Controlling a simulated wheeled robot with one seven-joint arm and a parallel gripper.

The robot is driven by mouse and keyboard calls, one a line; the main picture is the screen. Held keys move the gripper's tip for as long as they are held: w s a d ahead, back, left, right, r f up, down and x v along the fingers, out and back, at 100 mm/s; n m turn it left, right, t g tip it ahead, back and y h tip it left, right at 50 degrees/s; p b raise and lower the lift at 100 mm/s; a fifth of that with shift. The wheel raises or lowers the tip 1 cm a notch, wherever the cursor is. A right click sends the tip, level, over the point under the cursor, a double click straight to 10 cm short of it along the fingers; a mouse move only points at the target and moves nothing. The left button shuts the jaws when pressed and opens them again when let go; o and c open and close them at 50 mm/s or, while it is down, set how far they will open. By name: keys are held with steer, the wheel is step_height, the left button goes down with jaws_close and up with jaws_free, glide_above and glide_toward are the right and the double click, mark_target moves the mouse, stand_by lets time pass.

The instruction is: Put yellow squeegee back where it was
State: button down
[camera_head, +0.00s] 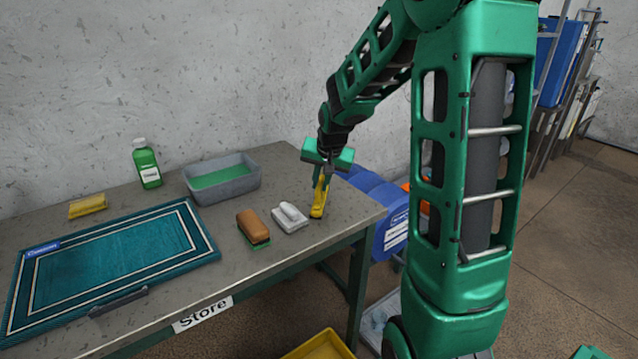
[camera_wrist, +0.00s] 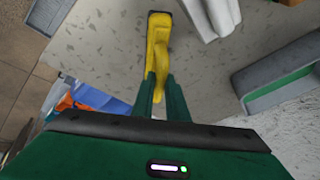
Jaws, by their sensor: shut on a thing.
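The yellow squeegee (camera_head: 318,199) is at the right end of the grey table, beside the white brush-like tool. My gripper (camera_head: 325,176) comes down from above and is shut on its upper part. The squeegee stands nearly upright, with its lower end at or just above the tabletop; I cannot tell if it touches. In the wrist view the squeegee (camera_wrist: 158,50) extends away from between the green fingers of my gripper (camera_wrist: 160,92), its dark-edged end farthest off. The fingers hide part of its handle.
The table (camera_head: 275,175) also holds a white tool (camera_head: 290,217), a brown-and-green brush (camera_head: 253,228), a grey tub of green liquid (camera_head: 222,180), a green bottle (camera_head: 147,164), a yellow sponge (camera_head: 88,206) and a teal rug (camera_head: 115,258). Blue containers (camera_head: 392,215) stand beyond the right edge.

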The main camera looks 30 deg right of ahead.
steer(key=c, duration=1.7)
jaws_free()
steer(key=shift+c, duration=0.2)
steer(key=v, duration=1.2)
steer(key=s+a+f+n+g, duration=0.1)
steer(key=s+f+g, duration=0.1)
steer(key=s, duration=1.3)
steer(key=s+a+f+n+g+y, duration=0.1)
steer(key=s+a+f+g, duration=0.1)
steer(key=s, duration=1.3)
step_height(320, 180, down, 3)
steer(key=shift+s+r+n+g+y, duration=0.1)
steer(key=shift+s+n+g+y, duration=0.2)
steer(key=shift+n+g, duration=0.15)
